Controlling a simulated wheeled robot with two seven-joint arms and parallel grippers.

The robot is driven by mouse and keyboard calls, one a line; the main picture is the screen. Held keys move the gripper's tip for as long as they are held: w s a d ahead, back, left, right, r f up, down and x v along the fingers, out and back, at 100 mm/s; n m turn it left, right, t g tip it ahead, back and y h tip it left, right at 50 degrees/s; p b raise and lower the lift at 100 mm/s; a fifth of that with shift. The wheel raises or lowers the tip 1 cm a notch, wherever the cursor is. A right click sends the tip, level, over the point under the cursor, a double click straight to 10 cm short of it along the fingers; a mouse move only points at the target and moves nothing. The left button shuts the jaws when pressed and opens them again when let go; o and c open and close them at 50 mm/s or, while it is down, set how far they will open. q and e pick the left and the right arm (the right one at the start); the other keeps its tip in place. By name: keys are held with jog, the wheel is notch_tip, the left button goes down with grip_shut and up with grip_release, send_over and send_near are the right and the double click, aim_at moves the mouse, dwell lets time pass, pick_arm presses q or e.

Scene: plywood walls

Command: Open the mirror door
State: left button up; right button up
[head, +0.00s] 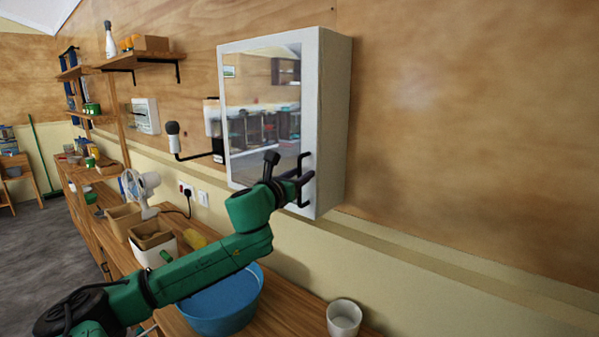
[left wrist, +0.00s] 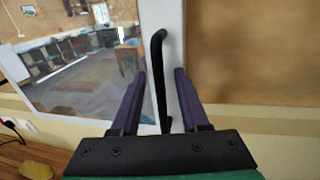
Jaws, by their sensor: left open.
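The white mirror cabinet (head: 330,110) hangs on the plywood wall, and its mirror door (head: 262,90) looks closed. The mirror also shows in the left wrist view (left wrist: 75,65). A black bar handle (left wrist: 158,75) stands upright near the door's right edge. My left gripper (head: 290,178) is at the lower right of the door by the handle. In the left wrist view its two fingers (left wrist: 157,85) are open, one on each side of the handle, with gaps on both sides. In the head view the gripper and handle overlap. My right gripper is in neither view.
A wooden counter (head: 290,318) runs below, with a blue basin (head: 222,305) and a white cup (head: 343,318) under the cabinet. A fan (head: 140,188), bins and a yellow item (head: 195,242) stand to the left. The wall right of the cabinet is clear.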

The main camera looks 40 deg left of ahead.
pick_arm(q)
jog(key=shift+w, duration=0.1)
grip_shut()
dwell(1.3)
